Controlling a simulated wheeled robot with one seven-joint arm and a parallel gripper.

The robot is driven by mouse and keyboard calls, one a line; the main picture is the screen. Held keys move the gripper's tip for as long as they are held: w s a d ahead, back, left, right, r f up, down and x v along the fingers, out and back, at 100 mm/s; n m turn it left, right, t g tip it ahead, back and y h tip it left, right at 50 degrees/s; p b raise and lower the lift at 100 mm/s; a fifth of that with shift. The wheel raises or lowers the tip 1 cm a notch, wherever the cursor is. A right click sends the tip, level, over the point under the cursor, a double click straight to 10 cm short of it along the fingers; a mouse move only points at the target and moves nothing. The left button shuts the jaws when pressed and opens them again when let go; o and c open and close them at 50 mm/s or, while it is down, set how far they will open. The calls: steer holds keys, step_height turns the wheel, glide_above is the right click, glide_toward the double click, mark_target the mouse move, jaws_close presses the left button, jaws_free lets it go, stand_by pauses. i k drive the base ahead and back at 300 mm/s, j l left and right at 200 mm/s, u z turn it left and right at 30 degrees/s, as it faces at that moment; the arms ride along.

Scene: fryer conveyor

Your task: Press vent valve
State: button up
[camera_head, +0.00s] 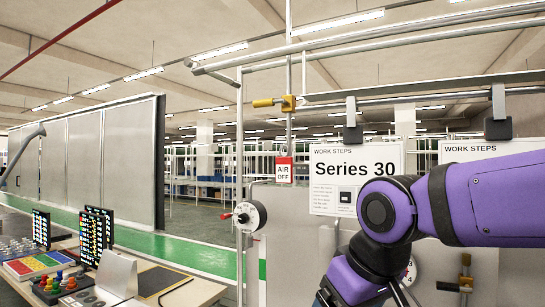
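My purple arm enters from the right edge and bends downward near the centre right. My gripper is not in view, and neither valve is seen touched by my arm.
My arm overlaps the "Series 30" board (357,180). A table (178,287) with colourful items stands lower left. Green floor (190,252) lies behind it.

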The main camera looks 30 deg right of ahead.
mark_target(443, 285)
steer(key=z, duration=1.55)
steer(key=k+l+z, duration=0.45)
steer(key=l, duration=0.25)
steer(key=i, duration=0.5)
steer(key=j, duration=0.1)
